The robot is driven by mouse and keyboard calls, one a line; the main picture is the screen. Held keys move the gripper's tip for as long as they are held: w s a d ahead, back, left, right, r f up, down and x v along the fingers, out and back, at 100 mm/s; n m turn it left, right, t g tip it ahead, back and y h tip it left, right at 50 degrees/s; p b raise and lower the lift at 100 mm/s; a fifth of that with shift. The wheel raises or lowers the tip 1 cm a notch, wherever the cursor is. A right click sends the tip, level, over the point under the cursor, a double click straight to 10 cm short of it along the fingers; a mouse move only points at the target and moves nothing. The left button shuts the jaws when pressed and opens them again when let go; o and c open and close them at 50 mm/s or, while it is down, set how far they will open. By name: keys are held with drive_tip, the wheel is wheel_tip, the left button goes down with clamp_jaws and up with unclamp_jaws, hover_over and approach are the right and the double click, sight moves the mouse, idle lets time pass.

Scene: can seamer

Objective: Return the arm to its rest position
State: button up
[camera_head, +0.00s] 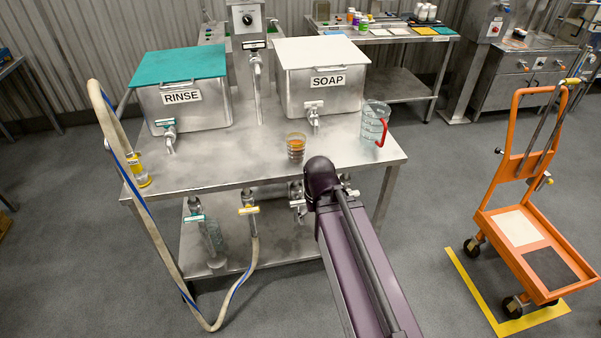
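My purple arm (362,270) reaches from the bottom edge up to the front edge of the steel table. A dark rounded joint (322,175) tops it, in front of the table's front edge. My gripper cannot be made out; it is hidden behind the arm or out of view. Small metal parts show on both sides of the joint, and I cannot tell whether any belong to the gripper.
The steel table (235,160) holds a RINSE tank (190,108), a SOAP tank (318,98), a glass of amber liquid (295,147) near the joint and a red-handled jug (372,122). A hose (160,235) loops at left. An orange cart (500,222) stands right; floor between is clear.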

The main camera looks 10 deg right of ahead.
wheel_tip(320, 180, up, 12)
drive_tip(key=p, duration=1.1)
drive_tip(key=shift+f, duration=0.2)
idle(0.4)
